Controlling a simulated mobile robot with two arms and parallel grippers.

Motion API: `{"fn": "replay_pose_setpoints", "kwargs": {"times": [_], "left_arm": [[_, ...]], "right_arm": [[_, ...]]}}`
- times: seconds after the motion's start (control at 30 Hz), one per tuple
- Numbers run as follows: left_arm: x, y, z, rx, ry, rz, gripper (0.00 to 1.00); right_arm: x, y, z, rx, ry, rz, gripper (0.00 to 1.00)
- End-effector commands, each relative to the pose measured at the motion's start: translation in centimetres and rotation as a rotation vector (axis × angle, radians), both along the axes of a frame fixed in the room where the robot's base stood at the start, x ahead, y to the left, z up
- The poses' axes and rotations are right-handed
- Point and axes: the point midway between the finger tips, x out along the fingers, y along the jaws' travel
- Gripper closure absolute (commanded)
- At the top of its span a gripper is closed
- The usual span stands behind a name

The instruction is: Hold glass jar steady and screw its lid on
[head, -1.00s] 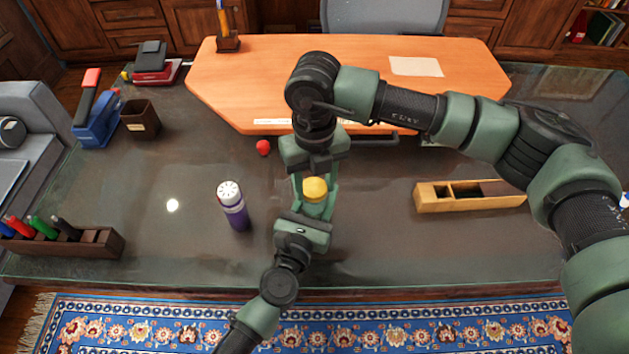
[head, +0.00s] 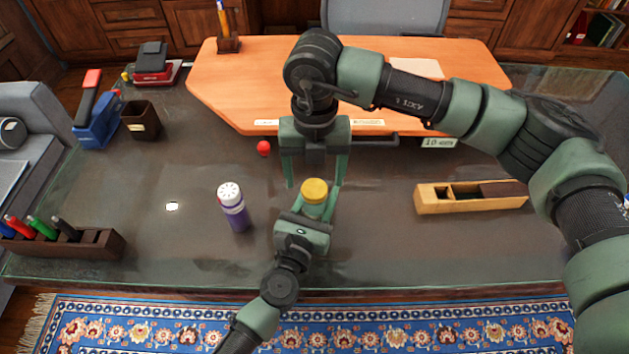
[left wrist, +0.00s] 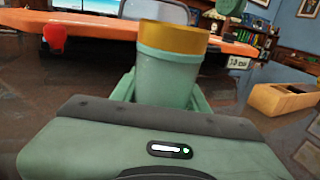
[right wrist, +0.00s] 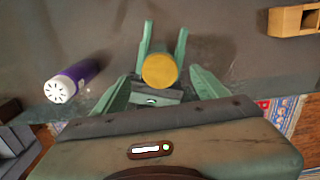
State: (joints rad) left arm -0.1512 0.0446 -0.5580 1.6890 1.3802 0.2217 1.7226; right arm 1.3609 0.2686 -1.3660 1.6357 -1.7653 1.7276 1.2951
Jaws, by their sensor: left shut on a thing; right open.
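The glass jar (left wrist: 167,72) is pale green and upright, with a yellow-gold lid (head: 314,190) sitting on its top. In the left wrist view the lid (left wrist: 173,37) looks level on the jar's rim; how tightly it sits I cannot tell. My left gripper (head: 316,204) is shut around the jar's body from the front. My right gripper (head: 316,178) is open and points down above and just behind the lid. In the right wrist view the lid (right wrist: 160,70) shows beyond the right fingers and apart from them.
A purple bottle with a white top (head: 232,206) stands left of the jar. A wooden box (head: 470,197) lies to the right. A small red ball (head: 263,148) is behind left. A pen rack (head: 62,240) sits at the left edge. The glass desk (head: 370,250) is clear in front.

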Motion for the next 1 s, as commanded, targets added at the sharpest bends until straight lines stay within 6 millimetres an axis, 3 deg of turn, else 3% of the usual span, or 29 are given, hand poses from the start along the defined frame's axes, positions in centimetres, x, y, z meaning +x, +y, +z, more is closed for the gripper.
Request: {"fn": "replay_pose_setpoints", "kwargs": {"times": [0.2,0.4,0.83,0.87,0.93,1.0], "left_arm": [[0.0,0.0,-0.1,0.001,0.002,-0.001,1.00],[0.0,0.0,-0.1,0.001,0.002,-0.001,1.00],[0.0,0.0,-0.1,0.001,0.002,-0.001,1.00],[0.0,0.0,-0.1,0.001,0.002,-0.001,0.47],[0.0,0.0,-0.1,0.001,0.002,-0.001,0.30],[0.0,0.0,-0.1,0.000,0.001,-0.001,0.30]], "right_arm": [[0.1,0.0,4.9,0.001,-0.005,0.001,0.27],[0.0,0.0,7.9,0.000,-0.003,0.000,0.27],[0.0,0.0,8.8,0.000,-0.001,0.001,0.27],[0.0,0.0,8.8,0.000,-0.001,0.000,0.27],[0.0,0.0,8.8,0.000,-0.001,0.001,0.27],[0.0,0.0,8.8,0.000,-0.001,0.001,0.27]]}}
